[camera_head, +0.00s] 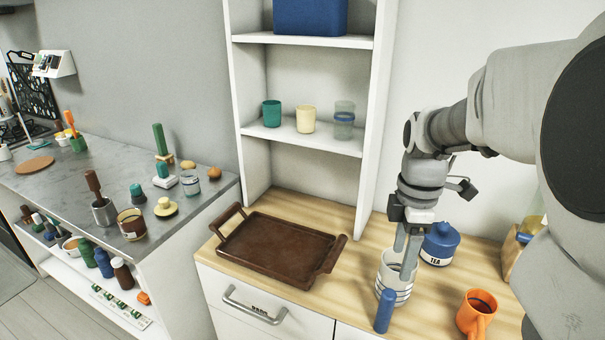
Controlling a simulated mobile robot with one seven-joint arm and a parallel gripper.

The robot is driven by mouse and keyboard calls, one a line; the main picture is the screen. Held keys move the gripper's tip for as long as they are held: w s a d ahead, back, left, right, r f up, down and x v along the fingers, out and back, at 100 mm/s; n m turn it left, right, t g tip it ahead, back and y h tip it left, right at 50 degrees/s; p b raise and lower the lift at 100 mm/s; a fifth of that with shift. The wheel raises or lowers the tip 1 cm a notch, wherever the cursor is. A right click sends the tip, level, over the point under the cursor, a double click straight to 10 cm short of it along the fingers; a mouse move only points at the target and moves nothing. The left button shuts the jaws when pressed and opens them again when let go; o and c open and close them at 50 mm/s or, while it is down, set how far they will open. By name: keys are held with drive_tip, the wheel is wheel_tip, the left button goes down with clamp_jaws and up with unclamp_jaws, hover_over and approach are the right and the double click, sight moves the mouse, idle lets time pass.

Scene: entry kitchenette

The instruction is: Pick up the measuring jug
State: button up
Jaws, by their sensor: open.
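The measuring jug (394,283) looks like a pale, see-through cylinder with dark bands, standing upright on the wooden counter. An upright blue piece (385,311) is at its front; I cannot tell whether it is the jug's handle or a separate thing. My gripper (405,254) points down at the jug's top, with its jaws open. The fingertips overlap the jug's rim in the picture. I cannot tell whether they touch it or how far they reach inside.
A blue TEA canister (440,244) stands close behind the jug to the right. An orange mug (477,313) stands at the front right. A brown tray (277,249) lies to the left. A shelf upright (377,120) rises behind. Some counter between tray and jug is clear.

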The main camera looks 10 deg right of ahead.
sight(394, 297)
drive_tip(key=f, duration=0.4)
drive_tip(key=f+b, duration=0.1)
drive_tip(key=f, duration=0.3)
drive_tip(key=f+b, duration=0.1)
drive_tip(key=f, duration=0.2)
drive_tip(key=shift+d+f, duration=0.25)
drive_tip(key=shift+f, duration=0.15)
drive_tip(key=shift+w+f+b, duration=0.25)
drive_tip(key=shift+f+b, duration=0.1)
drive_tip(key=shift+f, duration=1.1)
drive_tip(key=shift+w+f+b, duration=0.2)
drive_tip(key=shift+f+b, duration=0.15)
drive_tip(key=shift+f, duration=1.1)
clamp_jaws()
drive_tip(key=shift+r, duration=0.1)
